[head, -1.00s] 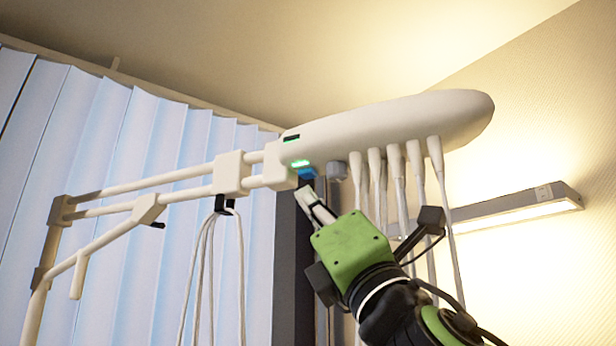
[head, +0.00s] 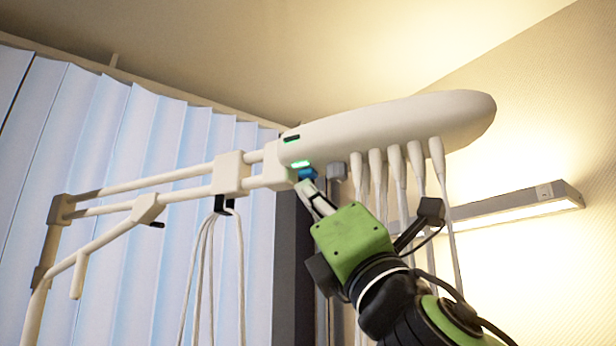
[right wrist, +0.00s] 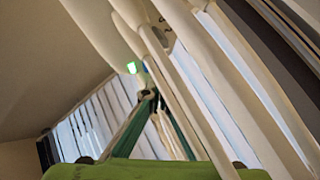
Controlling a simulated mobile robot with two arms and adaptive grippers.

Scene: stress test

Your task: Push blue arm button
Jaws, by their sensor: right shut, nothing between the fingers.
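The blue button (head: 308,173) is on the underside of the white overhead arm unit (head: 400,122), just below a lit green light (head: 300,164). My right gripper (head: 305,186) comes up from the lower right with its fingers shut and empty. Its fingertips are just below the blue button; I cannot tell whether they touch it. My left gripper is not in view.
Several white handpieces (head: 416,165) hang from the unit, right of my gripper. A grey knob (head: 335,171) is beside the blue button. White support rails (head: 140,183) with a looped hose (head: 240,270) extend left. A wall lamp (head: 515,207) is behind at right.

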